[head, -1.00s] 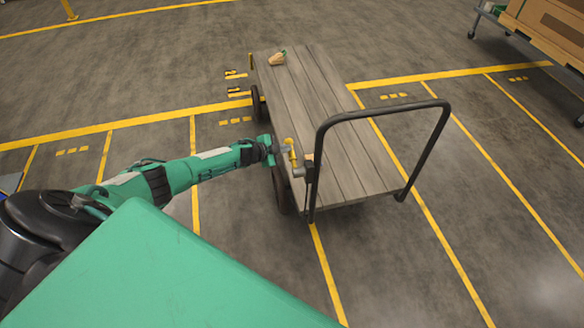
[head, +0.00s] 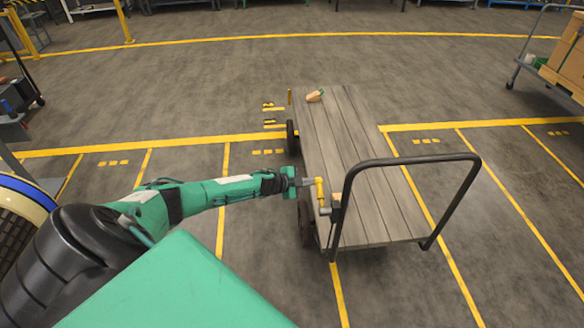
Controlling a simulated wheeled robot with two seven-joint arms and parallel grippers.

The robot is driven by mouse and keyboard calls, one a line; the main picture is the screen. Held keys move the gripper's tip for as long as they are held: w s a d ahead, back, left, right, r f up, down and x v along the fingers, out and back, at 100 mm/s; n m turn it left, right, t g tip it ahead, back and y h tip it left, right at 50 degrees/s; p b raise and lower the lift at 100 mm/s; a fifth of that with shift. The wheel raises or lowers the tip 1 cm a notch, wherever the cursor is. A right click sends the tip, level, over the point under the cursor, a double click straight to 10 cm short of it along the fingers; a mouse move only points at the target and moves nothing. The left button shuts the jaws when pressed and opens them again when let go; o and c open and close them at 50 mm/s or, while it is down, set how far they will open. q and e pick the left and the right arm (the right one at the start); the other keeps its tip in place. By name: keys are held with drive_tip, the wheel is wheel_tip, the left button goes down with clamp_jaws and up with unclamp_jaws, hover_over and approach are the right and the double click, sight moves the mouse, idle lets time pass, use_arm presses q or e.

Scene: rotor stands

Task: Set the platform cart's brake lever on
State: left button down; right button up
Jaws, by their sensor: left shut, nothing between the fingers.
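The platform cart (head: 368,130) has a grey plank deck, dark wheels and a black tube handle (head: 416,161) at its near end. Its brake lever (head: 320,192), with a yellow grip, sits on the left side of the handle's base and stands roughly upright. My left gripper (head: 308,183) reaches in from the left and is right at the yellow grip. Its fingers are shut with nothing between them. Whether they touch the lever is too small to tell. My right gripper is not in view.
Yellow lines mark the grey floor. A cart with a wooden crate (head: 567,62) stands at the far right. A large wheel-like object (head: 22,205) is at the left edge. Floor around the cart is clear.

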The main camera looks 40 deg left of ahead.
use_arm(q)
drive_tip(key=a+b+v, duration=0.1)
drive_tip(key=v, duration=0.6)
drive_tip(key=shift+w+r, duration=0.25)
drive_tip(key=shift+w, duration=0.15)
drive_tip(key=shift+a, duration=0.1)
drive_tip(key=s+d+f+n+g+y+b, duration=0.1)
drive_tip(key=s+d+f+n+y, duration=0.1)
drive_tip(key=s+f, duration=0.65)
drive_tip(key=s+d+f+n+g+y, duration=0.1)
drive_tip(key=s+d+f+n+g, duration=0.3)
drive_tip(key=f, duration=0.8)
drive_tip(key=s+f+n+t+y+b, duration=0.1)
drive_tip(key=s+f+y, duration=0.1)
drive_tip(key=s+f, duration=0.7)
drive_tip(key=s+d+f+n+g, duration=0.1)
drive_tip(key=s+d+f, duration=0.4)
drive_tip(key=s, duration=0.6)
drive_tip(key=s+d+f+n+g, duration=0.1)
drive_tip(key=s+d+f+g, duration=0.2)
drive_tip(key=s, duration=0.8)
drive_tip(key=s+d+f+n+g, duration=0.2)
drive_tip(key=s+d+f, duration=0.5)
drive_tip(key=s, duration=0.5)
wheel_tip(320, 180, down, 2)
drive_tip(key=shift+d+f+g, duration=0.15)
drive_tip(key=shift+d+g, duration=0.25)
drive_tip(key=shift+g, duration=0.1)
